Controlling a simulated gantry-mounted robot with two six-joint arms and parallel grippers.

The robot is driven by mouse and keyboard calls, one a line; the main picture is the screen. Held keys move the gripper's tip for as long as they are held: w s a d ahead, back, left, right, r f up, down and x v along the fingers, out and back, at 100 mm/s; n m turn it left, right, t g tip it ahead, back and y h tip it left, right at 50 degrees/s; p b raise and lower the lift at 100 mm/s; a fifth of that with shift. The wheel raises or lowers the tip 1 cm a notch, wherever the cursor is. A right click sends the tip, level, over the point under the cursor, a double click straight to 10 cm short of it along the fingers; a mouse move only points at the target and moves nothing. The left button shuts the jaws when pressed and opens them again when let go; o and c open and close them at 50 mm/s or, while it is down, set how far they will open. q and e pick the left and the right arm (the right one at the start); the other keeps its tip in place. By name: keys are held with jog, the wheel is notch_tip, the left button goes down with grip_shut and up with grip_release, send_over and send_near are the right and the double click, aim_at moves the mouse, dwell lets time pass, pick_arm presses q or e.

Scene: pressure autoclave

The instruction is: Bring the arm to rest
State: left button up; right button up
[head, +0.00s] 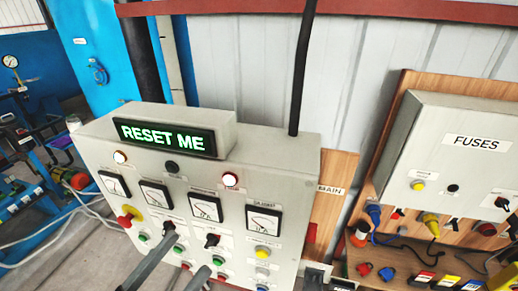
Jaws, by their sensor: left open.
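A grey control box (285,155) stands in the middle of the head view. Its green lit display (164,138) reads "RESET ME". The front carries several dial gauges, lamps, black knobs and coloured buttons. My left gripper (188,252) shows as two grey fingers coming up from the bottom edge. The fingers are apart with nothing seen between them, in front of the lower panel. One fingertip overlaps a black knob (170,229); I cannot tell whether it touches. My right gripper is not in view.
A grey fuse box (440,150) on a wooden board stands at the right, with plugs and cables below. A red emergency button (126,219) sits at the panel's left. Blue machinery (105,50) and hoses fill the left. A black pipe (303,70) rises from the control box.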

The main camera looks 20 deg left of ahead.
pick_arm(q)
jog(key=d+r+m+t+h+p, duration=0.1)
jog(key=d+r+m+t+p, duration=0.1)
jog(key=r, duration=1.2)
jog(key=d+r+m+t+h+p, duration=0.1)
jog(key=d+r+m+t+p, duration=0.1)
jog(key=r, duration=1.1)
jog(key=w+a+r+n+t+y, duration=0.1)
jog(key=a+r+n+t+y, duration=0.1)
jog(key=a+n+y, duration=0.3)
jog(key=r+n+y, duration=0.1)
jog(key=n+y, duration=0.1)
jog(key=y, duration=0.2)
jog(key=shift+w+a+t+y+b, duration=0.15)
jog(key=shift+w+t+y+b, duration=0.15)
jog(key=shift+t, duration=0.1)
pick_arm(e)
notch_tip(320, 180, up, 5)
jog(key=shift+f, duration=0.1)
pick_arm(q)
notch_tip(320, 180, down, 25)
jog(key=b, duration=2.4)
jog(key=shift+b, duration=0.4)
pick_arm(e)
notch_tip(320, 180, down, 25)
